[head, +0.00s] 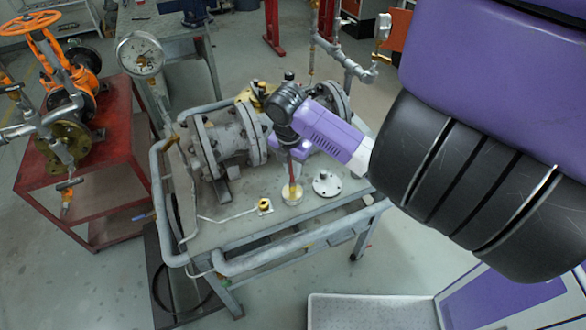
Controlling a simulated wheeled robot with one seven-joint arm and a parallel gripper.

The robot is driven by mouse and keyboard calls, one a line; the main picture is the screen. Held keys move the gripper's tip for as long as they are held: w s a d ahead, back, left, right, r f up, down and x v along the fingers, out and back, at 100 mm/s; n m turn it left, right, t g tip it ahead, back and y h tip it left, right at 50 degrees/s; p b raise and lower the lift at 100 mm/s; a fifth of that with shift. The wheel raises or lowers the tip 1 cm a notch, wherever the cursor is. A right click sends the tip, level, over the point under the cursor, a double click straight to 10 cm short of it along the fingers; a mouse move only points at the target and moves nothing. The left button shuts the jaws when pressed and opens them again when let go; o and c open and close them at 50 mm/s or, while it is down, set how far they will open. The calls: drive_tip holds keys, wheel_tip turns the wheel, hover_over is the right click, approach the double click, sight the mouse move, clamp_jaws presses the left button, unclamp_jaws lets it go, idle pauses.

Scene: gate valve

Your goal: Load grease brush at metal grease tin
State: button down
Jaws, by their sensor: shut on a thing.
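The metal grease tin (291,199) stands upright on the front part of the grey bench, with yellowish grease at its top. My gripper (293,146) is above the tin, shut on the grease brush (293,171). The brush has a dark red handle and hangs roughly upright. Its lower end is at the tin's mouth; whether the bristles touch the grease is too small to tell. My fingertips are partly hidden by the wrist and the valve behind.
The grey flanged valve (226,142) lies on the bench (222,236) behind the tin. A round flange plate (326,184) is right of the tin, and a small yellow-topped piece (265,206) is left. A pressure gauge (140,54) rises at the left. A red cart (113,150) stands further left.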

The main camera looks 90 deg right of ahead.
drive_tip(key=shift+r+p, duration=1.75)
drive_tip(key=shift+r, duration=1.35)
